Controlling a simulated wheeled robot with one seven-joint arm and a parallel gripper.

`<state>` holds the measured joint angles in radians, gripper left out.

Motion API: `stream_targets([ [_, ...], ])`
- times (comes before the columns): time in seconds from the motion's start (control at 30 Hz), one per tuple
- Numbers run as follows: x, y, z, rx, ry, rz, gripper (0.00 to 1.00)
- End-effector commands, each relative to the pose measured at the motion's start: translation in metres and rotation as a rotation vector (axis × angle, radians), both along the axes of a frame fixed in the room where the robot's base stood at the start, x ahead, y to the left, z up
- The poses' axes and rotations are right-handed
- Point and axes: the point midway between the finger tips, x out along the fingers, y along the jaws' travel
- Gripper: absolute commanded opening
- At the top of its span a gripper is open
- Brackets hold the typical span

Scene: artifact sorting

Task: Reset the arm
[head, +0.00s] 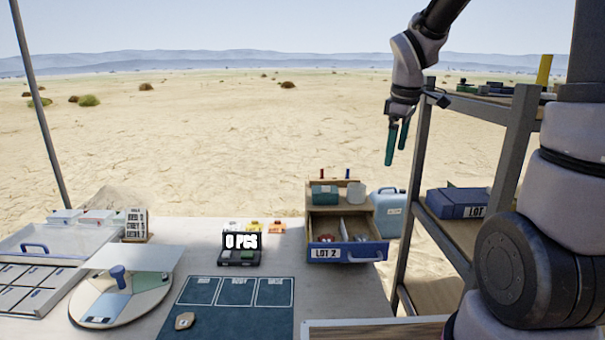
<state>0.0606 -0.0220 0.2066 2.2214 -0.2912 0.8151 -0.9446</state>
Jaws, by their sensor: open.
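My gripper (397,142) hangs from my arm at the upper right of the head view. Its two teal fingers point down and stand apart, with nothing between them. It is in the air above and to the right of the wooden drawer unit, just left of the wooden shelf rack (515,150). The drawer marked "LOT 2" (347,252) is pulled out and holds small items, one of them reddish.
A blue container (388,212) stands beside the drawer unit. A blue "LOT" box (455,203) sits on the rack.

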Motion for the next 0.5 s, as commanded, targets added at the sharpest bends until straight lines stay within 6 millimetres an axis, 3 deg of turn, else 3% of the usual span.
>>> stream_targets([
  [0.03, -0.014, -0.003, 0.018, 0.032, -0.037, -0.099, 1.0],
  [0.2, -0.063, -0.011, 0.062, 0.192, -0.131, -0.458, 1.0],
  [0.5, -0.143, -0.014, 0.106, 0.557, -0.218, -0.983, 1.0],
])
